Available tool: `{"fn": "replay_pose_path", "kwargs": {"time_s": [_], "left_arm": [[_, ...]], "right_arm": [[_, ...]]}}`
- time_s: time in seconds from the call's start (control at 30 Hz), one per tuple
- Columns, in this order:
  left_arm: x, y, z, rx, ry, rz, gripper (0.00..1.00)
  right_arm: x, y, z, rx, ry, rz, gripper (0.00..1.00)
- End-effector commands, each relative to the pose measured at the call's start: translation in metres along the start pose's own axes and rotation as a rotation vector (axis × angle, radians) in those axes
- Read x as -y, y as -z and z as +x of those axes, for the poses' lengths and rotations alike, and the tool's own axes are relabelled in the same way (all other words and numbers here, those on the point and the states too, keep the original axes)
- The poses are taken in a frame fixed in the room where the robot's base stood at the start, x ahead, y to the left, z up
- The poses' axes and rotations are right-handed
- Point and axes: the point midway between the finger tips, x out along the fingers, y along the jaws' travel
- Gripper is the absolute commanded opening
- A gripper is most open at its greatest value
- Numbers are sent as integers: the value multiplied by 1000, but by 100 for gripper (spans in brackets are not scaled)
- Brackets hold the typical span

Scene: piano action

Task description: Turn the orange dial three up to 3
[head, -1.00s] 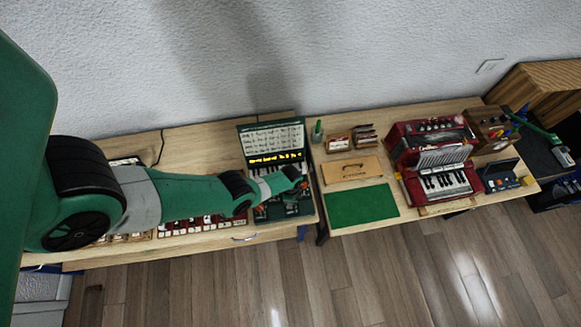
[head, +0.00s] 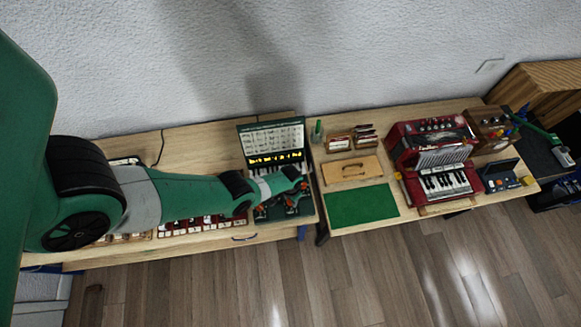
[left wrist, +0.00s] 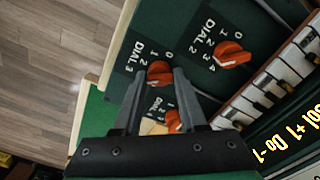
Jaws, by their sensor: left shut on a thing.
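The dial panel (left wrist: 200,85) is dark green with orange dials and white numbers. In the left wrist view one orange dial (left wrist: 160,72), by the label that reads "DIAL 3", sits between the fingertips of my left gripper (left wrist: 160,75), which is shut on it. Which number it points at is not clear. A second orange dial (left wrist: 231,55) is to the upper right, and a third (left wrist: 173,121) shows between the fingers lower down. In the head view my left gripper (head: 298,186) reaches over the green case (head: 244,140); the held dial is hard to make out. My right gripper does not show.
Piano keys (left wrist: 262,85) and a screen with yellow text (left wrist: 275,140) lie beside the dials. In the head view a green mat (head: 361,206), a wooden box (head: 350,171) and a red accordion (head: 404,145) stand on the right table.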

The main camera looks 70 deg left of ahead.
Motion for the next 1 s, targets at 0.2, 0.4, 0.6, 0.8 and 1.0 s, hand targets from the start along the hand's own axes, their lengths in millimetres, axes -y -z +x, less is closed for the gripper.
{"fn": "replay_pose_path", "kwargs": {"time_s": [0.2, 0.4, 0.6, 0.8, 1.0], "left_arm": [[0, 0, 0, -1, 0, -128, 0], [0, 0, 0, -1, 0, -194, 0], [0, 0, 0, -1, 0, -217, 0], [0, 0, 0, -1, 0, -218, 0], [0, 0, 0, -1, 0, -218, 52]], "right_arm": [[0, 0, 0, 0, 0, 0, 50], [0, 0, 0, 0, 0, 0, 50], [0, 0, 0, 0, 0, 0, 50], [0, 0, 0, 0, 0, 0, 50], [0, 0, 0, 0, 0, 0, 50]]}}
